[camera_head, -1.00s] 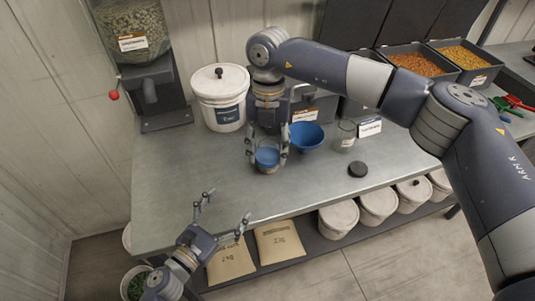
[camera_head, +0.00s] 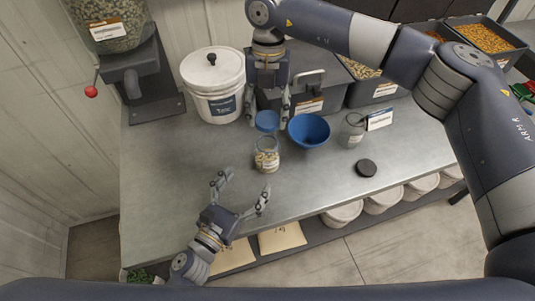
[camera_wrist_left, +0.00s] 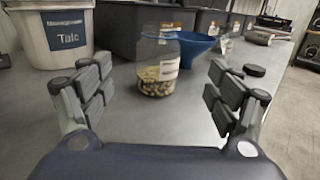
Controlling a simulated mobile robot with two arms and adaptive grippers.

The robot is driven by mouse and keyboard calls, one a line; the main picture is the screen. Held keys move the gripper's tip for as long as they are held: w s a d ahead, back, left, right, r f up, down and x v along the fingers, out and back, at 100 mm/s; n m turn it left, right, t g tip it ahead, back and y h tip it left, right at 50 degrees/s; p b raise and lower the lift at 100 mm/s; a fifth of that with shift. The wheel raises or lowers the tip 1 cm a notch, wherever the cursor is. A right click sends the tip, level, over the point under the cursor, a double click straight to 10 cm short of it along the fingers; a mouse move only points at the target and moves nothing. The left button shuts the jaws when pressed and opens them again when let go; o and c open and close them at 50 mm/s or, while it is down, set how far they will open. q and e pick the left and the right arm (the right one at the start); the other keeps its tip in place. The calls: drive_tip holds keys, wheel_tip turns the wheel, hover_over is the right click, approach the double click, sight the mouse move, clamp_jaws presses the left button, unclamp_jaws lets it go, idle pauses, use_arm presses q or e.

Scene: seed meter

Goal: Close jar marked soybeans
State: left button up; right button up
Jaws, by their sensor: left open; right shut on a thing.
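A clear glass jar (camera_head: 266,161) with pale beans in its lower part stands upright on the metal table. It also shows in the left wrist view (camera_wrist_left: 157,72), between the fingers but farther off; its label is unreadable. A flat black disc (camera_head: 366,168), like a lid, lies on the table to its right and also shows in the left wrist view (camera_wrist_left: 254,70). My left gripper (camera_head: 243,188) is open and empty, in front of the jar. My right gripper (camera_head: 267,106) is shut on a small blue cup (camera_head: 267,122), held behind the jar.
A blue bowl or funnel (camera_head: 309,130) stands right of the cup. A second glass jar (camera_head: 352,131) with a label card (camera_head: 379,120) is farther right. A white lidded bucket (camera_head: 213,85) stands at the back. The table's left front is clear.

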sight(273, 141)
use_arm(q)
drive_tip(key=shift+w+d, duration=0.1)
drive_tip(key=shift+w, duration=0.25)
use_arm(e)
drive_tip(key=shift+w+f, duration=0.1)
use_arm(q)
drive_tip(key=x, duration=1.1)
drive_tip(key=shift+w+d, duration=0.1)
drive_tip(key=shift+w, duration=0.3)
use_arm(e)
drive_tip(key=shift+w, duration=0.2)
use_arm(q)
drive_tip(key=c, duration=1.6)
drive_tip(key=shift+c, duration=0.2)
use_arm(e)
drive_tip(key=shift+f, duration=2.55)
